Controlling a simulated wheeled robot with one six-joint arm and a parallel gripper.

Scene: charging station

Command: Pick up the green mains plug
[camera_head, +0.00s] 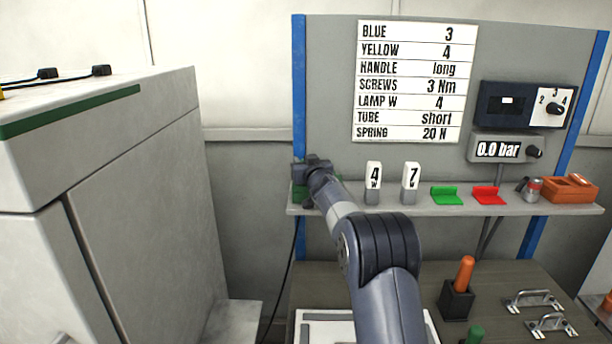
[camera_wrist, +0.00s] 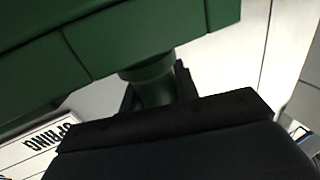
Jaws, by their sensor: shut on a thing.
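My gripper (camera_head: 313,166) is at the left end of the grey shelf, beside the blue post. In the wrist view its black jaws (camera_wrist: 165,118) are shut on the green mains plug (camera_wrist: 152,85), whose round green part shows between them. A larger dark green block (camera_wrist: 130,35) fills the top of the wrist view, touching or just above the round part; I cannot tell whether they are joined. In the head view a dark green patch (camera_head: 298,191) shows under my gripper, mostly hidden by it.
On the shelf (camera_head: 450,208) are two white number blocks (camera_head: 373,176), a green piece (camera_head: 446,195), a red piece (camera_head: 488,195), a small can (camera_head: 533,188) and an orange box (camera_head: 570,190). A white cabinet (camera_head: 130,180) stands at left. An orange handle (camera_head: 464,272) stands on the bench.

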